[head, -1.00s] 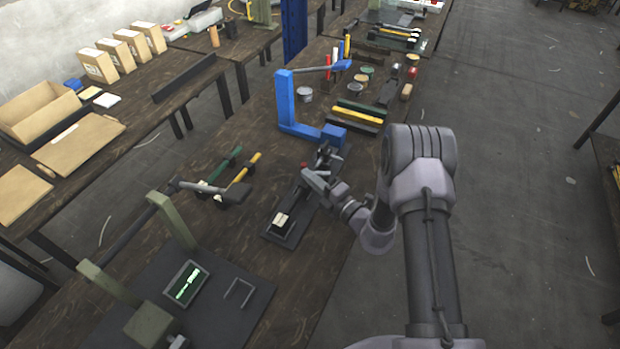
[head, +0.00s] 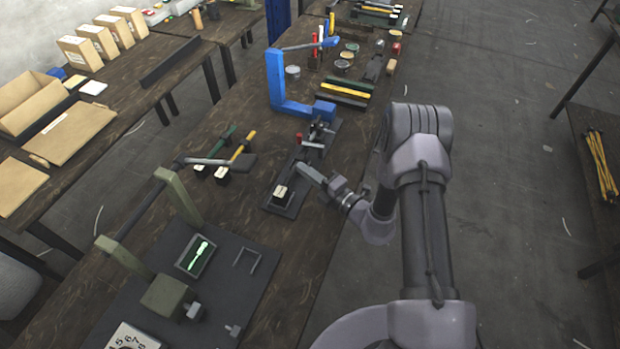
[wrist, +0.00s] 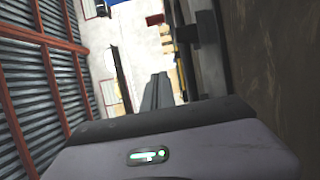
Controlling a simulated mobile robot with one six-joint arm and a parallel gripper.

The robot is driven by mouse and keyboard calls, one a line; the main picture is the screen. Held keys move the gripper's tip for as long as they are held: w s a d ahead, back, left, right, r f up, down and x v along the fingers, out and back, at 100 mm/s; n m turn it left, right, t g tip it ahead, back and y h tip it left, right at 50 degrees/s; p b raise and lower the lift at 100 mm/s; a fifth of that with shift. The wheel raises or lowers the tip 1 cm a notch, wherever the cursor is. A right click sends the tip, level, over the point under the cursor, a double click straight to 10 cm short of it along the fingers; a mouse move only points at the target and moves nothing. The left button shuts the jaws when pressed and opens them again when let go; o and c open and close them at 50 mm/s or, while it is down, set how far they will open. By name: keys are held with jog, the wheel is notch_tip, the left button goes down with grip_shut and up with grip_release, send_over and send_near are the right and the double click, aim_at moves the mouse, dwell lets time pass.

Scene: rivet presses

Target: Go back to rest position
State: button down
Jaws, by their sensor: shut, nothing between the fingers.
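My gripper (head: 308,171) is in the head view, over or beside the dark fixture plate (head: 278,208) on the bench. Its fingers are together and hold nothing. They also show shut in the wrist view (wrist: 157,92), pointing away past the bench, with nothing between them. A light block (head: 281,192) sits at the near end of the fixture, and a red part (head: 299,137) is at its far end. The gap between my gripper and the fixture is hard to judge.
A blue press (head: 277,90) stands behind the fixture. Tools with yellow and green handles (head: 238,152) lie between.

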jog(key=v, duration=0.4)
jog(key=shift+d+f+p, duration=0.15)
jog(key=shift+d+p, duration=0.15)
jog(key=shift+d, duration=0.05)
jog(key=shift+s, duration=0.2)
jog(key=shift+w, duration=0.1)
jog(key=s+a+r+n+g+y, duration=0.2)
jog(key=a+r+n+g, duration=0.2)
jog(key=r+n, duration=0.3)
jog(key=s+a+r+n+g+y, duration=0.3)
jog(key=a+r+n+g, duration=0.1)
jog(key=r+n, duration=0.25)
jog(key=s+a+r+n+g+h+b, duration=0.1)
jog(key=s+r+n+g+h, duration=0.3)
jog(key=s+r+n+g, duration=0.55)
jog(key=s+d+r+n+t+h, duration=0.1)
jog(key=s+d+n+t+h, duration=0.4)
jog(key=n, duration=0.4)
jog(key=s+d+r+n+t+h+b, duration=0.1)
jog(key=s+d+r+n+t+h, duration=0.1)
jog(key=s+d+n+t+h, duration=0.3)
jog(key=d+n+h, duration=0.1)
jog(key=d+n, duration=0.2)
jog(key=n, duration=0.1)
jog(key=shift+s+d+r, duration=0.15)
jog(key=shift+s+r, duration=0.15)
